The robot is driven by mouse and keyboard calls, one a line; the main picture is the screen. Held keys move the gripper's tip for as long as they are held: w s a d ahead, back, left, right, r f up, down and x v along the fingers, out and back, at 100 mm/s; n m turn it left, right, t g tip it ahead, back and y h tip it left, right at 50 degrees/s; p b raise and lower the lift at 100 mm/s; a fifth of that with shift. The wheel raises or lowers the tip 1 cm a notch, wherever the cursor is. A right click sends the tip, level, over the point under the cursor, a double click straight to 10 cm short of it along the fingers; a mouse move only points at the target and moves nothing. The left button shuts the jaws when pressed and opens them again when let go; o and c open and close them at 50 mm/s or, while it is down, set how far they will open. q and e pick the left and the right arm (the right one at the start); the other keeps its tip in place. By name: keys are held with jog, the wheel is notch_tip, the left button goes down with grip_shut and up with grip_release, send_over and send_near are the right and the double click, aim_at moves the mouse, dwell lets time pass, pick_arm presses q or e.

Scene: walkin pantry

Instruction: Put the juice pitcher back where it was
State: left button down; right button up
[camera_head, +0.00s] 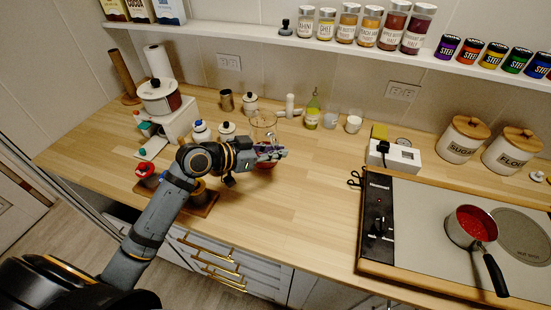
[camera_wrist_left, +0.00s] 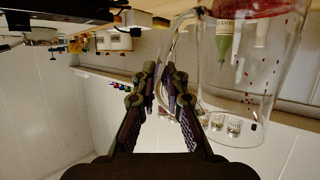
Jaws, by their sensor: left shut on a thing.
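The juice pitcher (camera_head: 264,122) is clear glass with red juice low inside. In the head view it is over the back middle of the counter, behind my left gripper (camera_head: 279,152), which hides part of it. In the left wrist view, which looks upside down, the pitcher (camera_wrist_left: 250,75) fills the upper right. Its clear curved handle (camera_wrist_left: 169,62) runs between the fingers of my left gripper (camera_wrist_left: 165,100), which is shut on it. I cannot tell whether the pitcher's base touches the counter. My right gripper is not in view.
The wooden counter (camera_head: 290,210) is bare in front and right of the pitcher. A green-labelled bottle (camera_head: 312,112) and small cups (camera_head: 353,124) stand behind right. White lidded jars (camera_head: 227,131) stand left. A cooktop (camera_head: 430,245) with a red pan (camera_head: 470,227) is at right.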

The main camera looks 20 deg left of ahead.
aim_at(276, 160)
pick_arm(q)
jog(key=shift+w+a+f, duration=0.1)
jog(key=shift+w+f, duration=0.1)
notch_tip(276, 160, down, 3)
jog(key=shift+w+a+p, duration=0.15)
jog(key=shift+p, duration=0.45)
jog(key=shift+f, duration=0.35)
jog(key=c, duration=1.4)
grip_release()
